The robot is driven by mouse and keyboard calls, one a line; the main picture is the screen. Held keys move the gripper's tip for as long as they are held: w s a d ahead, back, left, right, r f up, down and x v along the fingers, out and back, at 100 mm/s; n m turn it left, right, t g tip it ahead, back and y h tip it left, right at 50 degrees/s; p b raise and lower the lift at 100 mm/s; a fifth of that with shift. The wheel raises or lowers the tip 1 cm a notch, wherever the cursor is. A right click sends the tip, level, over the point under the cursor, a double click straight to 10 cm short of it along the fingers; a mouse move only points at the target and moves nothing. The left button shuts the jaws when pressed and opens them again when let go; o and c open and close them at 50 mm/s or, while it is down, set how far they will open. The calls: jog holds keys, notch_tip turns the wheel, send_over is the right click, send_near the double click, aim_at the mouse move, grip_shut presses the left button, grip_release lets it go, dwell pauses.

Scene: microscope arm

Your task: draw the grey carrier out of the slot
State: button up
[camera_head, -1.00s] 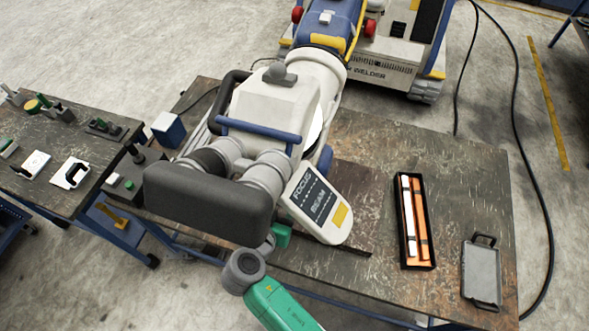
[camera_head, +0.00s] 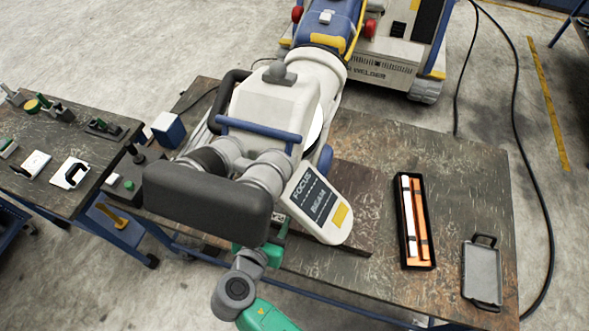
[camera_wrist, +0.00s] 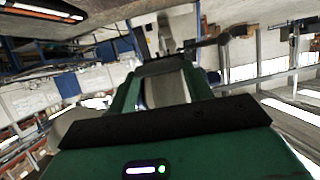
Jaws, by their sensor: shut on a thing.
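My gripper (camera_wrist: 163,72) shows in the wrist view with its two green fingers on either side of a grey piece, which looks like the grey carrier (camera_wrist: 166,88). It is shut on this piece. In the head view only green parts of my gripper (camera_head: 271,252) show below the dark block at the front of the white microscope (camera_head: 270,110). The fingertips, the carrier and the slot are hidden there by the microscope, so I cannot tell how far the carrier sits in the slot.
A black case with white and orange strips (camera_head: 415,222) and a grey handled tray (camera_head: 482,274) lie on the right of the worn table (camera_head: 450,165). A side bench (camera_head: 60,150) with small parts stands left. A blue box (camera_head: 168,130) sits behind the microscope's left side.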

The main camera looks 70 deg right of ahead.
jog(key=shift+s+a, duration=0.2)
jog(key=shift+a, duration=1.65)
